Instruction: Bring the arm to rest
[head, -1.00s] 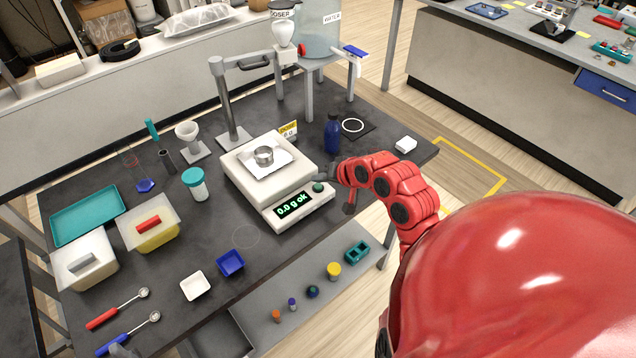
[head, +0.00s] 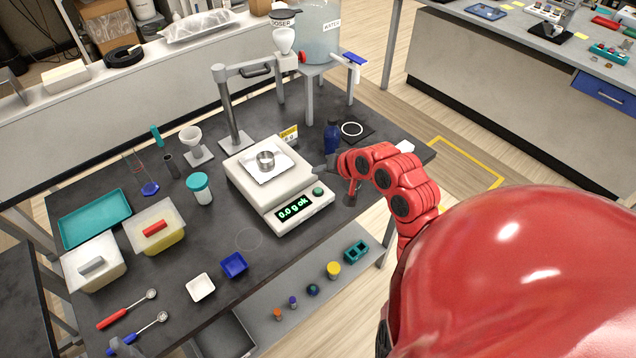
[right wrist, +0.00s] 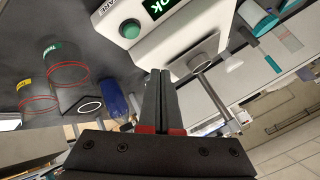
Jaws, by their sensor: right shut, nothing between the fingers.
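My right arm (head: 392,185) is red and reaches in from the right over the table. Its dark gripper (head: 323,170) is at the right side of the white scale (head: 252,195). In the right wrist view the gripper's two fingers (right wrist: 160,90) are together with nothing between them, and the scale (right wrist: 170,40) shows beyond them. I cannot tell whether they touch the scale. A grey tip at the bottom left of the head view may be my left gripper (head: 124,347); its jaws cannot be made out.
The scale reads 0.0 g ok and bears a metal cup (head: 265,160). A blue bottle (head: 332,136) stands close behind my right gripper. A dispenser stand (head: 230,110) rises behind the scale. Tubs, a teal tray (head: 95,218) and spoons lie at left.

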